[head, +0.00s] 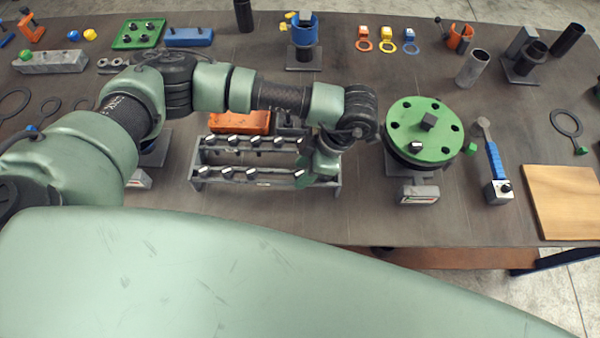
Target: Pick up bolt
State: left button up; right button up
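Several bolts with pale heads stand in two rows in a grey metal rack (265,185) on the table, left of centre. One bolt (252,171) is in the front row; another (278,140) is in the back row. My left arm reaches over from the left. My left gripper (318,168) points down at the right end of the rack, close to the rightmost bolts. Its fingers are small and partly hidden by the wrist, so I cannot tell whether they are open or hold a bolt. My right gripper is out of view.
A green flange with bolt holes (408,140) stands just right of my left gripper. Beyond it lie a blue-handled hammer-like tool (493,160) and a wooden board (562,203). An orange box (240,121) is behind the rack. Pipes and cups line the back.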

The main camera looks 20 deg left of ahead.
pick_arm(q)
grip_shut()
jog(key=shift+r, duration=0.15)
